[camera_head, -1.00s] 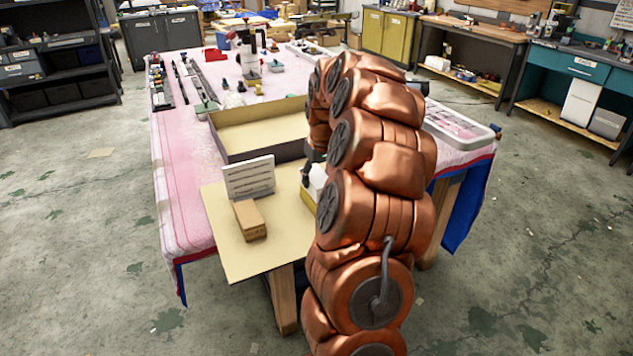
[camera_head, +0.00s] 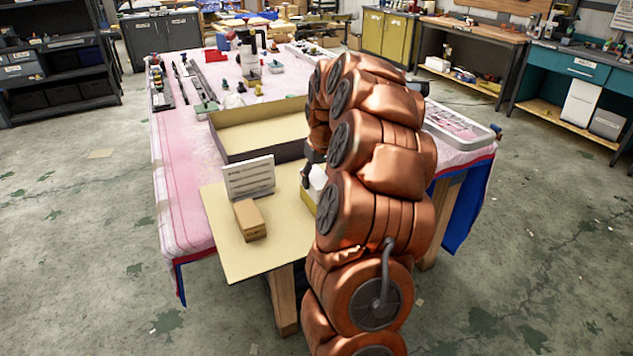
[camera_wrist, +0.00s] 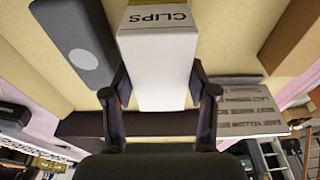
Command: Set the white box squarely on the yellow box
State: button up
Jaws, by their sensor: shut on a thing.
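The white box (camera_wrist: 157,70), marked CLIPS, sits between the two fingers of my gripper (camera_wrist: 160,92) in the wrist view, and the gripper is shut on it. In the head view a small part of the white box (camera_head: 317,179) shows beside my arm, which hides the rest. A sliver of the yellow box (camera_head: 308,201) shows just below it on the tan board. The white box appears above the yellow box, but I cannot tell whether they touch or line up. I cannot make out the yellow box in the wrist view.
A printed card (camera_head: 249,177) stands on the tan board (camera_head: 228,247) behind a brown box (camera_head: 249,220). A shallow open tray (camera_head: 232,153) lies behind the board. A dark grey object with a round spot (camera_wrist: 75,42) is beside the white box in the wrist view.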

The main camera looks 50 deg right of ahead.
aim_at(320, 180)
jog(key=shift+f, duration=0.1)
dwell(0.4)
jog(key=o, duration=1.3)
jog(key=shift+o, duration=1.3)
jog(key=shift+s+a+r+p, duration=0.1)
jog(key=shift+s+r+p, duration=0.1)
jog(key=shift+r, duration=0.95)
jog(key=shift+s+a+r+p, duration=0.1)
jog(key=shift+s+r, duration=0.15)
jog(key=shift+r, duration=0.85)
jog(key=shift+s+a+r+p, duration=0.1)
jog(key=shift+s+r, duration=0.1)
jog(key=shift+r, duration=0.95)
jog(key=shift+s, duration=0.1)
